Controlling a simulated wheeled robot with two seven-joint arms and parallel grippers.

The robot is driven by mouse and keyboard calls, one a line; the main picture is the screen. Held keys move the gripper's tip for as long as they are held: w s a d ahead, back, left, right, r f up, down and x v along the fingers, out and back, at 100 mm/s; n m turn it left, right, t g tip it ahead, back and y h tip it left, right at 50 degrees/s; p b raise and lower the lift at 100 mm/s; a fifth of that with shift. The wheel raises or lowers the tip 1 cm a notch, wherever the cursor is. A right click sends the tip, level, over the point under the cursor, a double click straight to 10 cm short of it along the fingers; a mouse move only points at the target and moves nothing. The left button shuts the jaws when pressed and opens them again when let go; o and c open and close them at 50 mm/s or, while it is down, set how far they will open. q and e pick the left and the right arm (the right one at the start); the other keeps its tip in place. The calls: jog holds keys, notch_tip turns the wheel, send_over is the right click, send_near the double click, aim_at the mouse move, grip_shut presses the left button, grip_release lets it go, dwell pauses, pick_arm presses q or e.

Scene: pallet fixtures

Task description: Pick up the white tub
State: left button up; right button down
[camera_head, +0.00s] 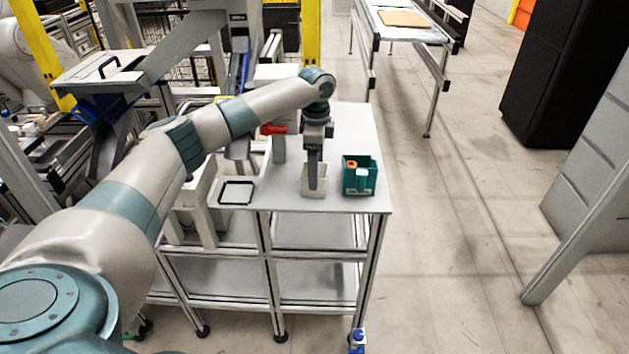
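The white tub (321,187) is a small open box on the grey table top, near its front edge. My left arm reaches in from the left and its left gripper (313,187) points straight down at the tub. The gripper's fingers overlap the tub and hide part of its front or inside. I see the fingers nearly edge-on, so I cannot tell whether they are apart or closed on the tub wall. The tub looks upright and on the table. My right gripper is not in view.
A green bin (360,186) with orange and pale green items stands just right of the tub. A black square frame (237,192) lies to the left. A red-tipped fixture (274,128) stands behind. The table top (352,130) is clear at the back right.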

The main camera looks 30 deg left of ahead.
pick_arm(q)
jog(key=shift+s+a+f+p, duration=0.1)
jog(key=shift+f+p, duration=0.25)
jog(key=shift+f, duration=0.7)
jog(key=shift+s+a+f+p, duration=0.1)
jog(key=shift+f+p, duration=0.25)
jog(key=shift+f, duration=0.65)
jog(key=c, duration=1.1)
